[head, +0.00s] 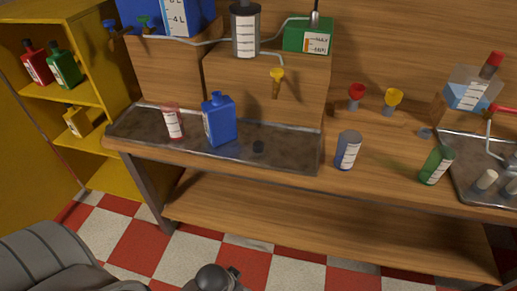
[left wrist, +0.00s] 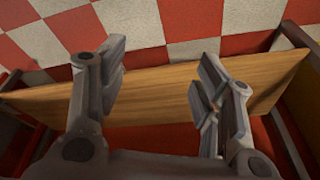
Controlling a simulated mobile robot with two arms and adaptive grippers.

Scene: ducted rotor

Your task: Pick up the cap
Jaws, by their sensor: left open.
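A small dark disc (head: 258,147), which looks like a cap, lies on the dark tray (head: 290,160) to the right of the blue bottle (head: 219,119). A second small blue-grey disc (head: 425,133) lies on the bench further right; I cannot tell for sure which one is the cap. My left gripper (left wrist: 160,80) is open and empty in the left wrist view, with its fingers wide apart over a wooden board and the checkered floor. No cap shows in that view. My right gripper is not in view.
A red-labelled bottle (head: 173,122) stands on the tray. A grey-blue container (head: 347,150) and a green bottle (head: 438,165) stand on the bench. Wooden boxes (head: 265,85) rise behind. A yellow shelf (head: 70,90) is at the left. The lower shelf (head: 320,230) is clear.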

